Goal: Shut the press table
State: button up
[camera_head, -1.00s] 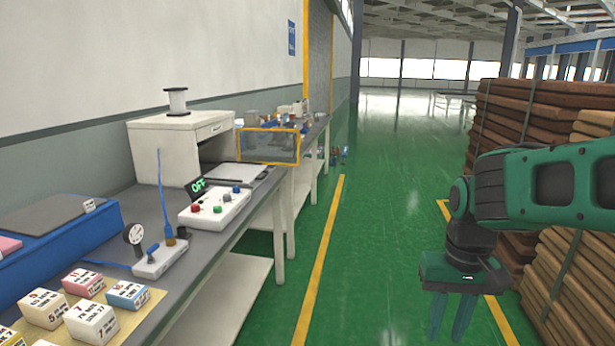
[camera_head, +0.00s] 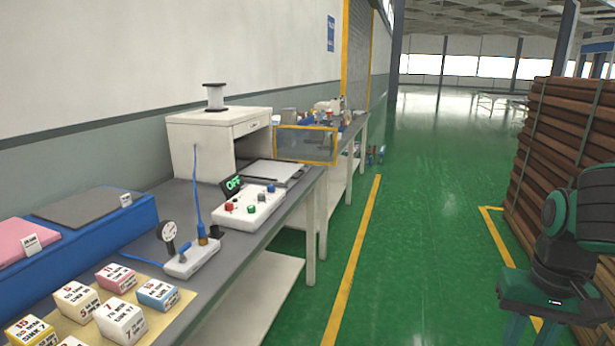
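The press is a white box-shaped machine (camera_head: 208,145) on the grey workbench, with a spool on top. Its flat table (camera_head: 272,172) sticks out of the open front, to the right of the housing. A clear guard with a yellow frame (camera_head: 306,145) stands at its far side. A white control box (camera_head: 246,210) with coloured buttons sits in front, and its display (camera_head: 233,185) reads OFF in green. My gripper (camera_head: 528,330) is at the lower right, over the floor and away from the bench. Its fingers are cut off by the picture's bottom edge, and they look apart.
Stacked brown slabs (camera_head: 560,140) stand on the right. The green floor (camera_head: 420,230) between is clear.

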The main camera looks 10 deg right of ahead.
aim_at(279, 172)
jog(key=i, duration=0.9)
jog(key=u, duration=0.1)
jog(key=k, duration=1.15)
jog(key=z, duration=0.45)
jog(key=i, duration=2)
jog(key=u, duration=0.65)
